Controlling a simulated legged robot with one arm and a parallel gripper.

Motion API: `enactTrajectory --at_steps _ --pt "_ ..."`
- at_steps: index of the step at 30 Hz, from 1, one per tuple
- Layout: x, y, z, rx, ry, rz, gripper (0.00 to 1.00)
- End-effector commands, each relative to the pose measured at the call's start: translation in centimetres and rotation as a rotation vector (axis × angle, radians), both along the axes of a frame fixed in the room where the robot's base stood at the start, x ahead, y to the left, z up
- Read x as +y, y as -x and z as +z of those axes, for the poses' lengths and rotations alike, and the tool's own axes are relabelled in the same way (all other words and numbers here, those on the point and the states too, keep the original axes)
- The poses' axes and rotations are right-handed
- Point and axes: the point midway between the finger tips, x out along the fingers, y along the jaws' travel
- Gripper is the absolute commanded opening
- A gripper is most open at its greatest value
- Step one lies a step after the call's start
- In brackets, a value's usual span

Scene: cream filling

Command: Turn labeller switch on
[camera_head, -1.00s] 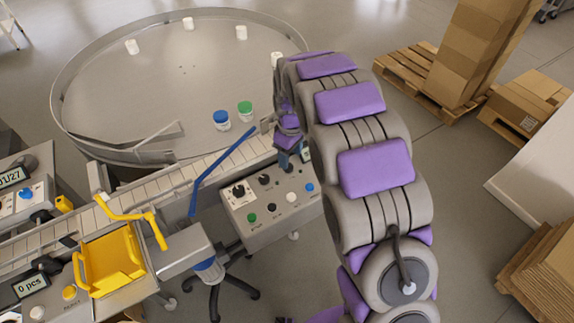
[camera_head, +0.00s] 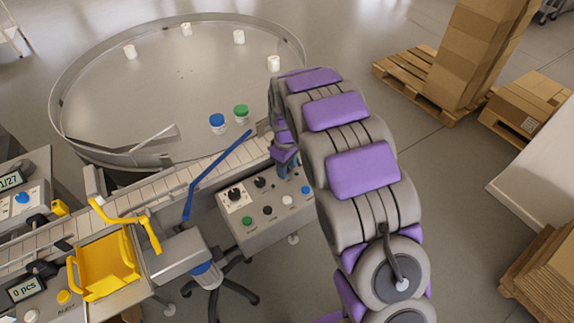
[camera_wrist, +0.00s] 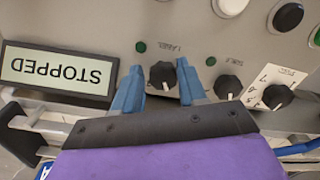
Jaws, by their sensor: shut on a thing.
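The labeller switch (camera_wrist: 162,76) is a black knob with a pale pointer line, under an upside-down label that seems to read LABEL. My gripper (camera_wrist: 161,68) has its blue fingers on either side of this knob and is shut on it. A green lamp (camera_wrist: 141,47) sits beside the knob, and it looks dark. In the head view my gripper (camera_head: 286,160) is at the far right part of the grey control panel (camera_head: 238,222), and my arm hides the knob there.
Two more black knobs sit close by: a middle one (camera_wrist: 228,86) and a numbered dial (camera_wrist: 277,96). An upside-down display (camera_wrist: 60,72) reads STOPPED. A blue guide bar (camera_head: 215,172) crosses the conveyor beside the panel. A round turntable (camera_head: 170,85) with several jars stands behind.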

Motion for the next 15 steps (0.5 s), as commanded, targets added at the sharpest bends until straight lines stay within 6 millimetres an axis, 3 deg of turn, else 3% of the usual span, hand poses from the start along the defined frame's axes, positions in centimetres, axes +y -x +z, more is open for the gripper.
enactTrajectory --at_steps 8,15 --pt "0.04 -0.32 -0.02 -0.006 -0.002 0.000 0.05" --pt "0.04 -0.25 -0.02 -0.005 -0.002 -0.004 0.05"
